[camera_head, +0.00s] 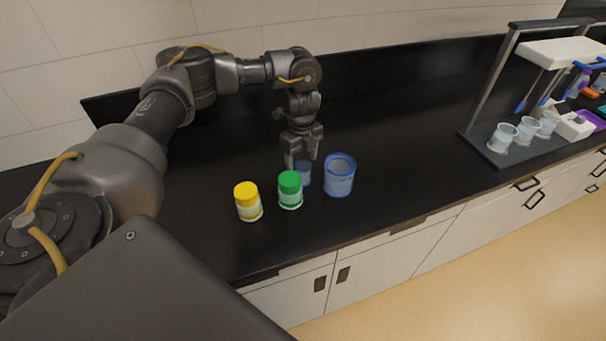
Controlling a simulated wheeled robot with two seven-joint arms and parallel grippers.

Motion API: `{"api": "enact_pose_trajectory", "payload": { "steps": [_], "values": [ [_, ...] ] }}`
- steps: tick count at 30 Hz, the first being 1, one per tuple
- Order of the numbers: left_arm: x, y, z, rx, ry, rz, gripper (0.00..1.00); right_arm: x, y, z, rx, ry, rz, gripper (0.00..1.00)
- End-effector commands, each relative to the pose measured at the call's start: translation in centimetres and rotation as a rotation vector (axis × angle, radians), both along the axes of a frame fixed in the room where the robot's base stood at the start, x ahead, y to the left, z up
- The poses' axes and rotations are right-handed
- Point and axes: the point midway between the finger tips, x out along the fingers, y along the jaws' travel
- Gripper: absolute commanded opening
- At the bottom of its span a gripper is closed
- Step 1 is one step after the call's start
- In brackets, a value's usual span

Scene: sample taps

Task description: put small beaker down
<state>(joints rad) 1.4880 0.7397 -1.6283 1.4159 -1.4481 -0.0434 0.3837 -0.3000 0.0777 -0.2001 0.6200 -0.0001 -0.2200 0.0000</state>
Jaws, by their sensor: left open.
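The small beaker (304,178) is a clear bluish cup on the black bench, partly hidden behind the green-capped jar. My left gripper (302,160) points down right over it, with its open fingers at the beaker's rim. I cannot tell whether the fingers touch the beaker. A larger blue-rimmed beaker (340,176) stands upright just to the right of the small one. My right gripper is not in view.
A green-capped jar (290,190) and a yellow-capped jar (248,201) stand close by, in front and to the left. A rack (500,151) with several cups is at the right. The bench (400,130) between is clear. Drawers line the front edge.

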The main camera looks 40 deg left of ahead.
Motion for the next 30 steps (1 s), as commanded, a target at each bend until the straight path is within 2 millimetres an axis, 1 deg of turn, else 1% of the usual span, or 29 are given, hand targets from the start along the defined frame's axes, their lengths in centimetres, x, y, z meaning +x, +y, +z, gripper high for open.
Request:
{"api": "enact_pose_trajectory", "payload": {
  "steps": [3,5,6,9,13,18,27,30],
  "values": [
    [-0.1,0.0,-1.3,0.003,0.005,0.001,0.67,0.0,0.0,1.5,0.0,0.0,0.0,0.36],
    [-0.1,0.1,-2.2,0.003,0.005,0.001,0.67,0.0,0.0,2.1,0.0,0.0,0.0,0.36],
    [0.0,0.0,-3.0,0.003,0.005,0.001,0.67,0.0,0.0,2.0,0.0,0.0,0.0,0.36],
    [0.0,0.0,-4.1,0.001,0.004,0.0,0.67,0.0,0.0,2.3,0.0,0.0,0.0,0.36],
    [0.0,0.0,-4.7,0.001,0.002,0.0,0.67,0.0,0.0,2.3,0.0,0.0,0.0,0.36],
    [0.0,0.0,-4.7,0.001,0.002,0.0,0.67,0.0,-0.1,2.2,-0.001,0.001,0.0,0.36],
    [0.0,0.0,-4.7,0.001,0.002,0.0,0.28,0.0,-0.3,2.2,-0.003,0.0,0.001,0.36],
    [0.0,0.0,-4.7,0.0,0.001,0.0,0.16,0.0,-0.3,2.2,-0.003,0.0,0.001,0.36]
  ]
}}
